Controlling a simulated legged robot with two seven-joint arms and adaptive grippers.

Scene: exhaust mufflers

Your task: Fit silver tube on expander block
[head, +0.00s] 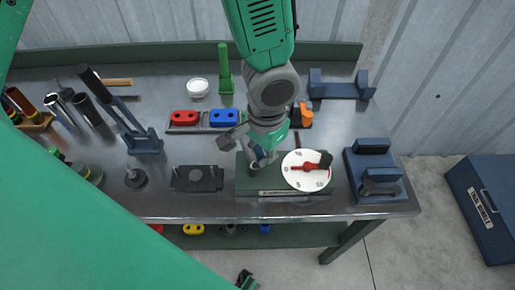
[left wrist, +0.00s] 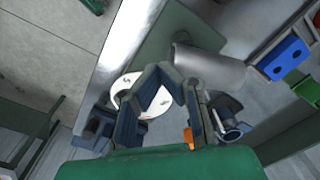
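My left gripper (head: 262,158) points down over the green expander block (head: 245,184), near its left end. A white dial with a red pointer (head: 305,170) sits on the block's right part. In the left wrist view, the silver tube (left wrist: 212,68) lies tilted at the fingertips of the left gripper (left wrist: 170,82), over the block (left wrist: 180,35); the fingers appear closed on one end of it. In the head view, a short grey piece beside the gripper seems to be this tube (head: 233,136). The block's expander post is mostly hidden by the gripper.
Red (head: 185,117) and blue (head: 224,117) two-hole parts lie behind the block. A dark blue stand (head: 372,172) is to its right, a dark flat fixture (head: 197,178) to its left. More tubes (head: 62,108) lie at the far left. The bench's front edge is close to the block.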

